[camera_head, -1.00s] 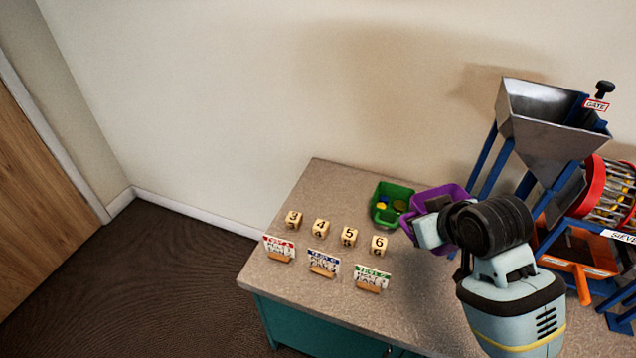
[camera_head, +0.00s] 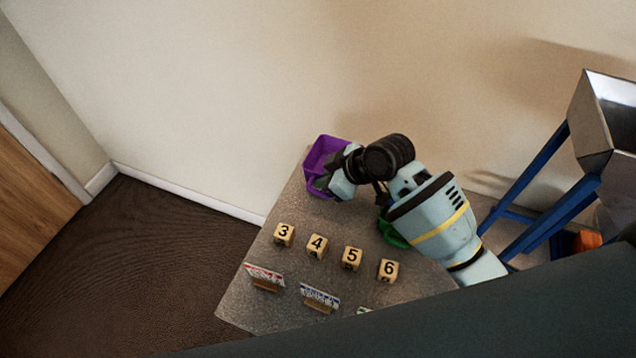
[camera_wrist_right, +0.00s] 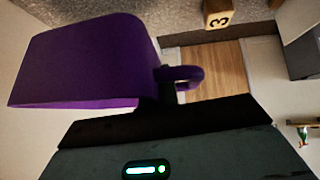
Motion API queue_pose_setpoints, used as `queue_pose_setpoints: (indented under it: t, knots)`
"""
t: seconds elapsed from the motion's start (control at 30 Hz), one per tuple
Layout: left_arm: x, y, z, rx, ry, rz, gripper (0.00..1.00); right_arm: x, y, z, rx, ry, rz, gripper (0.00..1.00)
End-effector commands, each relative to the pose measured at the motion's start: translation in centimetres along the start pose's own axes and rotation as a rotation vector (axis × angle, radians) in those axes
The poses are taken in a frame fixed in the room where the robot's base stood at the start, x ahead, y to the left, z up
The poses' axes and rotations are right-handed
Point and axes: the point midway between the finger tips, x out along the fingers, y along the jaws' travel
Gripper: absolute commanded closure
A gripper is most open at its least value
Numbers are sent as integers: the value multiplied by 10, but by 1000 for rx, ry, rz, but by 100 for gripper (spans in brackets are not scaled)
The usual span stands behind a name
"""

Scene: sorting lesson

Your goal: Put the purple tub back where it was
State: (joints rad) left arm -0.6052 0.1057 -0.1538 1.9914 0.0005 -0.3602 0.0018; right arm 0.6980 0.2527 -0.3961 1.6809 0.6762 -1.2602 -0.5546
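The purple tub (camera_head: 318,158) is at the back left corner of the counter in the head view. In the right wrist view the tub (camera_wrist_right: 85,62) fills the upper left, with its ring-shaped handle (camera_wrist_right: 188,73) at the fingers. My right gripper (camera_head: 334,182) reaches in from the right and is shut on the tub at its handle side. The fingertips are partly hidden by the tub and the hand. I cannot tell whether the tub touches the counter. My left gripper is not in view.
Several numbered wooden blocks (camera_head: 352,258) stand in a row on the counter (camera_head: 250,305), with small sign cards (camera_head: 319,298) in front. A green tub (camera_head: 392,238) is partly hidden under my right arm. A metal hopper (camera_head: 605,125) on blue legs stands at right.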

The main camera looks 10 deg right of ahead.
Motion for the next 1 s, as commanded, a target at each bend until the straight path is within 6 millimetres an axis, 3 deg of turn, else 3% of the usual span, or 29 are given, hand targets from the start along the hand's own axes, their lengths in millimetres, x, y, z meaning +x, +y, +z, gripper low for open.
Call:
queue_pose_setpoints:
  t: [0.33, 0.7, 1.0]
  knots:
    - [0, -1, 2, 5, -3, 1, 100, 8, 0, 4, -10, 1, -9, 100]
    - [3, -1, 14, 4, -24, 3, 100, 49, -5, 40, -8, 1, -10, 100]
    - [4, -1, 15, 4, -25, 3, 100, 55, -6, 46, -8, 1, -8, 100]
